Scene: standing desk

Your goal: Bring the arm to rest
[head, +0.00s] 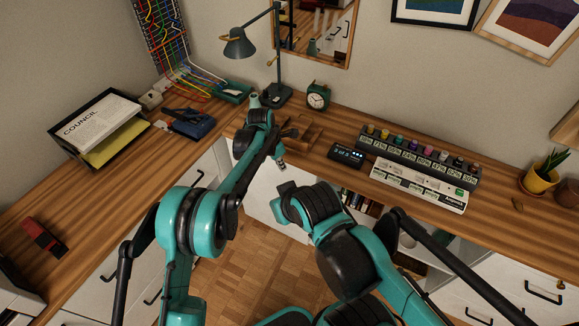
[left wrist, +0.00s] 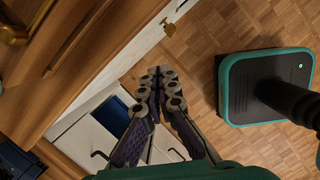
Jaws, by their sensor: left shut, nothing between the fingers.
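My left arm (head: 207,215) reaches forward to the desk's inner edge and bends down there. Its left gripper (head: 281,164) is small in the head view, in front of the desk edge. In the left wrist view the left gripper (left wrist: 159,80) is shut with its fingertips together and nothing between them. It hangs over the floor beside the wooden desk edge. My right arm (head: 345,255) is folded in the lower middle of the head view. I cannot see its gripper.
The corner desk (head: 85,240) holds a paper tray (head: 97,125), a lamp (head: 240,45), a green clock (head: 318,97), a small black display (head: 345,156) and a rack of bottles (head: 415,150). White drawers stand below. Parquet floor (head: 255,275) is open between.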

